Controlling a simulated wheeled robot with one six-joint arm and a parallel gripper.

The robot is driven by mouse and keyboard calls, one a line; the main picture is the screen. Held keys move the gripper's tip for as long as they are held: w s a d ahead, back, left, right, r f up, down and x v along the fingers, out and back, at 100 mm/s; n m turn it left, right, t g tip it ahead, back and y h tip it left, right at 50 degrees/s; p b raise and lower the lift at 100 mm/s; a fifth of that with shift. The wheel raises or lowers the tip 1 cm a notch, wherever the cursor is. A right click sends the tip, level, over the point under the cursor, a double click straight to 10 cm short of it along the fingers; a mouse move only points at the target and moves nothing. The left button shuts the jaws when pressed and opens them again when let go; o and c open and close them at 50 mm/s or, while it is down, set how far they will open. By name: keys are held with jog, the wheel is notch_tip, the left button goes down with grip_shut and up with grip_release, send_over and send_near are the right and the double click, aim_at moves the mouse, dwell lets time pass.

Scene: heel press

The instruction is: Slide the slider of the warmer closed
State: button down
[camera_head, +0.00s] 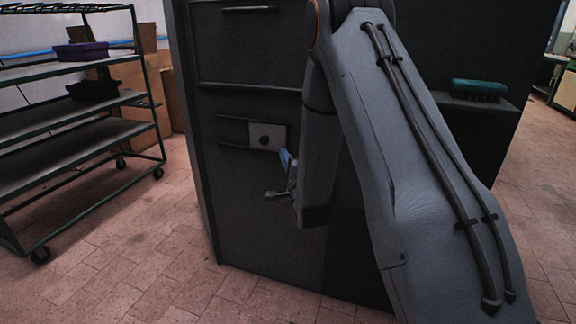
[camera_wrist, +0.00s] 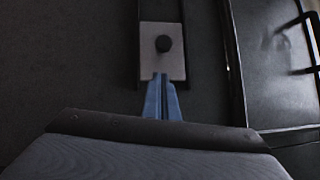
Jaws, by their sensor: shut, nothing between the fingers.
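The warmer (camera_head: 250,230) is a dark cabinet filling the middle of the head view. Its slider (camera_head: 267,136) is a pale plate with a round dark knob, at the right part of a horizontal dark track (camera_head: 233,132). In the wrist view the slider plate (camera_wrist: 152,64) and its knob (camera_wrist: 163,44) stand at top centre, between two dark rails. My gripper (camera_head: 286,156) has blue fingers, shut and empty, just below and right of the plate. In the wrist view the fingertips (camera_wrist: 161,77) overlap the plate's near edge, short of the knob. I cannot tell whether they touch it.
A green brush (camera_head: 478,88) lies on a ledge at right. A wheeled shelf rack (camera_head: 75,130) stands at left, with open tiled floor between it and the warmer.

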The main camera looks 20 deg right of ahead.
aim_at(272, 148)
jog(key=shift+w+a+r, duration=0.15)
jog(key=shift+w+a, duration=0.3)
jog(key=shift+w, duration=0.45)
jog(key=shift+w+a+r, duration=0.1)
jog(key=shift+w+a, duration=0.4)
jog(key=shift+w, duration=0.35)
jog(key=shift+w+a+r, duration=0.15)
jog(key=shift+w+a, duration=0.3)
jog(key=shift+w, duration=0.45)
